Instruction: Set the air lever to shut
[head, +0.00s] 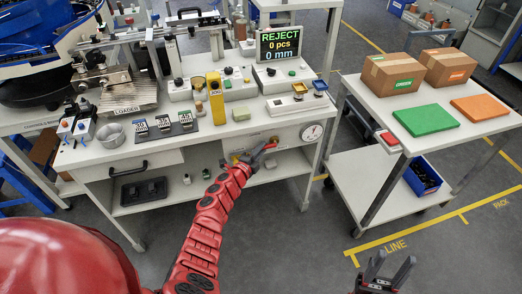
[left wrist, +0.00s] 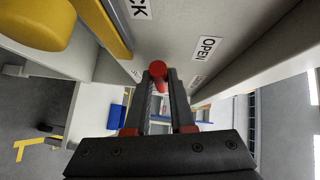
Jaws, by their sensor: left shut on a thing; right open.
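The air lever shows in the left wrist view as a small red handle (left wrist: 158,72) between the fingertips of my left gripper (left wrist: 159,82). It sits close to a pale panel with an OPEN label (left wrist: 207,48). In the head view my left gripper (head: 262,151) is at the front panel of the workbench, left of the round gauge (head: 311,132). It is shut on the lever, and the fingers hide part of it. I cannot tell the lever's exact angle. My right gripper (head: 386,272) is open and empty over the floor at the lower right.
A yellow part (left wrist: 35,22) is beside the gripper in the left wrist view. The workbench top (head: 90,152) carries control boxes, a metal cup (head: 111,135) and a REJECT display (head: 286,43). A cart (head: 372,92) with boxes stands right. Floor between is clear.

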